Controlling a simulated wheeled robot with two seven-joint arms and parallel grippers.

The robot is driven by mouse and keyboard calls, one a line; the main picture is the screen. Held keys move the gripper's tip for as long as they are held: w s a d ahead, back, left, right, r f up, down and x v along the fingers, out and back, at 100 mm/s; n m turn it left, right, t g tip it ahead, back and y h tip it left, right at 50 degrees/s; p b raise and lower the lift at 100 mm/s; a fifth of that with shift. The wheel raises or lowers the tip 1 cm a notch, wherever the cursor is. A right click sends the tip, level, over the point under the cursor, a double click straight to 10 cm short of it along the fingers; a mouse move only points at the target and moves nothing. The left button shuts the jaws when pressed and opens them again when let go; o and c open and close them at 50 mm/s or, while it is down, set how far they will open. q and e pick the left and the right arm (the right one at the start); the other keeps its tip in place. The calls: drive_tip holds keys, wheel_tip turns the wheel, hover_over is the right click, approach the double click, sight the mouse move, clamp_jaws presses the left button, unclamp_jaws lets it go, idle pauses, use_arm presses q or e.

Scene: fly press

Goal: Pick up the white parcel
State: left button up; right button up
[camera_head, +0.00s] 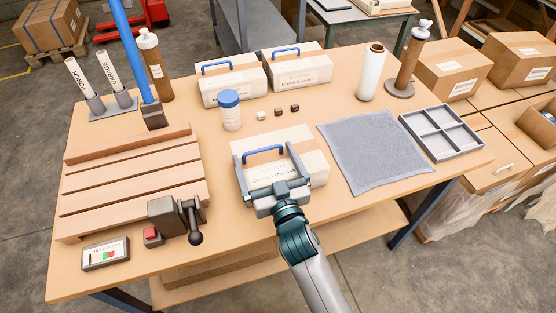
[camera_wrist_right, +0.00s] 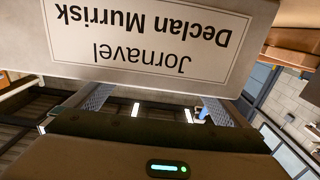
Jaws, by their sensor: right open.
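A white parcel (camera_head: 312,163) with a blue handle (camera_head: 263,154) and a name label stands at the front middle of the table. In the right wrist view its label (camera_wrist_right: 150,35) reads upside down "Jornavel, Declan Murrisk". My right gripper (camera_head: 266,166) is open in front of and over this parcel, its two fingers spread to either side of the handle. I cannot tell whether the fingers touch the parcel. Two similar white parcels with blue handles stand at the back, one at left (camera_head: 232,88) and one at right (camera_head: 298,74). My left gripper is not in view.
A white jar with a blue lid (camera_head: 231,112) and several small cubes (camera_head: 278,112) lie behind the near parcel. A grey cloth (camera_head: 374,152) and divided tray (camera_head: 442,134) are to the right. A slatted wooden board (camera_head: 130,190) and a black-handled clamp (camera_head: 175,218) are left.

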drive_tip(key=shift+x, duration=1.2)
drive_tip(key=c, duration=1.8)
drive_tip(key=shift+r, duration=0.15)
drive_tip(key=shift+c, duration=0.7)
drive_tip(key=shift+r, duration=0.2)
drive_tip(key=shift+r, duration=0.6)
wheel_tip(320, 180, up, 2)
drive_tip(key=shift+r+b, duration=0.1)
drive_tip(key=shift+b, duration=0.2)
drive_tip(key=s+d+r+b, duration=0.1)
drive_tip(key=s+d+r, duration=0.6)
drive_tip(key=s+d, duration=0.1)
drive_tip(key=shift+d+b, duration=0.15)
drive_tip(key=shift+b, duration=0.25)
